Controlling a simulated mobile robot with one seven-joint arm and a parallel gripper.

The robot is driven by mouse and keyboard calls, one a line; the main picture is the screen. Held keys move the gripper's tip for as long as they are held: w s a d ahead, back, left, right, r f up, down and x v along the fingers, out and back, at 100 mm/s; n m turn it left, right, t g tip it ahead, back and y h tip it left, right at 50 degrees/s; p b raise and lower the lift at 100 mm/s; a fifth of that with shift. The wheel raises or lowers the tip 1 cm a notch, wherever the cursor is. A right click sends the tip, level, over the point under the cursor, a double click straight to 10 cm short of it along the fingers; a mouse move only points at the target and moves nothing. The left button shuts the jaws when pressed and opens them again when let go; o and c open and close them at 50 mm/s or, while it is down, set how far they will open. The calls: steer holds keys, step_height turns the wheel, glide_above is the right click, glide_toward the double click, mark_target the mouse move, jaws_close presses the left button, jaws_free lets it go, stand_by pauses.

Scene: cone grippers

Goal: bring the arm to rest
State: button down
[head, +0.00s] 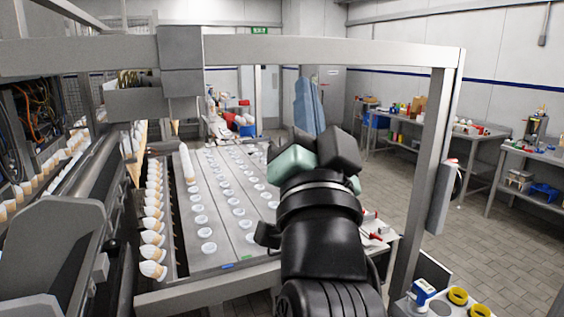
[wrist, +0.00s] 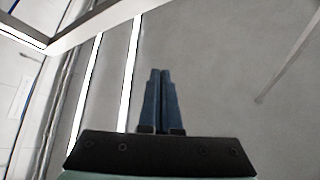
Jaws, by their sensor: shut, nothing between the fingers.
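My arm rises in the lower middle of the head view, in front of the right side of the machine. My gripper shows in the wrist view (wrist: 162,72), with its two dark blue fingers side by side and closed together. Nothing is between the fingers. The wrist view looks past them at a grey ceiling with bright light strips (wrist: 98,90), so the gripper points upward.
A metal machine frame (head: 330,50) spans above and to the right of my arm. A conveyor plate (head: 222,225) with rows of white round lids lies left of it, beside a column of cones (head: 152,225). Workbenches (head: 470,148) line the right wall. Tiled floor (head: 500,255) is open at right.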

step_height(320, 180, down, 19)
steer(key=s+a+n+g, duration=0.2)
steer(key=a+n+g, duration=0.1)
steer(key=n+g, duration=0.45)
steer(key=s+r+t, duration=0.5)
steer(key=s+r, duration=0.1)
steer(key=r, duration=0.7)
steer(key=s+r+t, duration=0.5)
steer(key=s+r, duration=0.1)
steer(key=r, duration=0.7)
steer(key=shift+s, duration=0.15)
steer(key=shift+t, duration=0.25)
